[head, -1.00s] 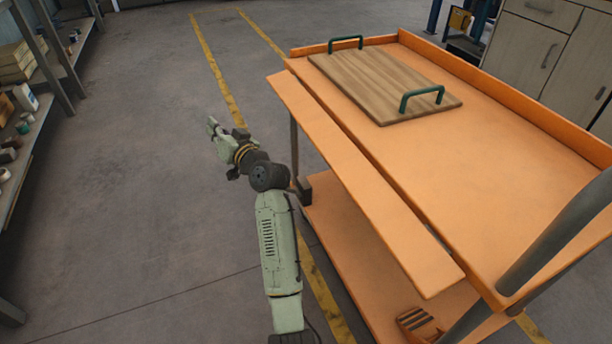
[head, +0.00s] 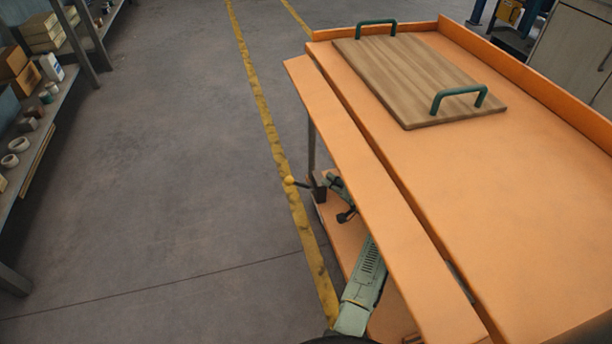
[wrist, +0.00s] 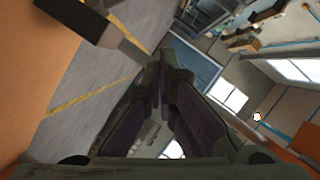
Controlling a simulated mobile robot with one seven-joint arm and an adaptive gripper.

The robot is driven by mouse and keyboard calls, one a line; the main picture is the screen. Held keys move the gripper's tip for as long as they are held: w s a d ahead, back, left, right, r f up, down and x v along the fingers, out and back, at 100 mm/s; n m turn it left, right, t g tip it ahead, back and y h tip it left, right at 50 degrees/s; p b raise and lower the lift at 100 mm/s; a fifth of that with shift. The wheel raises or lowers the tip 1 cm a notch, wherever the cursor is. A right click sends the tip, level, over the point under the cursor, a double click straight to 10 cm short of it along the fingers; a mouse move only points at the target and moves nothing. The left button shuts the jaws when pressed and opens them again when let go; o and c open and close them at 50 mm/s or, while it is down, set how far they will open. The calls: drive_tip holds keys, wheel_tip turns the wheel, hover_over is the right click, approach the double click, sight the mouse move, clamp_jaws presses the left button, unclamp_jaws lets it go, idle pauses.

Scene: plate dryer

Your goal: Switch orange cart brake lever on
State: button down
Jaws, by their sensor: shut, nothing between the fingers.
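The orange cart (head: 470,175) stands on the right in the head view. My arm reaches in under the cart's side ledge (head: 370,170). The ledge hides most of my gripper, close to the right of the dark block. In the wrist view my gripper (wrist: 173,62) is shut and empty. A dark grey block and bar (wrist: 85,18) show at upper left, apart from the fingertips; I cannot tell which part is the lever.
A wooden board (head: 420,80) with two green handles lies on the cart top. The lower orange shelf (head: 345,240) is below my arm. Shelves (head: 50,110) with small items stand at the left. The floor between them and the cart is clear.

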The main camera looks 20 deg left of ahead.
drive_tip(key=b, duration=0.1)
hover_over(300, 184)
drive_tip(key=w+d, duration=0.2)
drive_tip(key=d, duration=0.2)
wheel_tip(300, 184, down, 2)
drive_tip(key=shift+f, duration=0.1)
drive_tip(key=shift+s+a+f+p, duration=0.2)
drive_tip(key=shift+s+a+f, duration=0.35)
drive_tip(key=shift+a, duration=0.15)
drive_tip(key=shift+s+a+f+p, duration=0.15)
drive_tip(key=shift+s+a+f, duration=0.3)
drive_tip(key=shift+a+f, duration=0.15)
drive_tip(key=shift+a, duration=0.1)
drive_tip(key=shift+a, duration=0.1)
drive_tip(key=shift+s+a+f+n, duration=0.1)
drive_tip(key=shift+s+n, duration=0.05)
drive_tip(key=shift+n, duration=0.15)
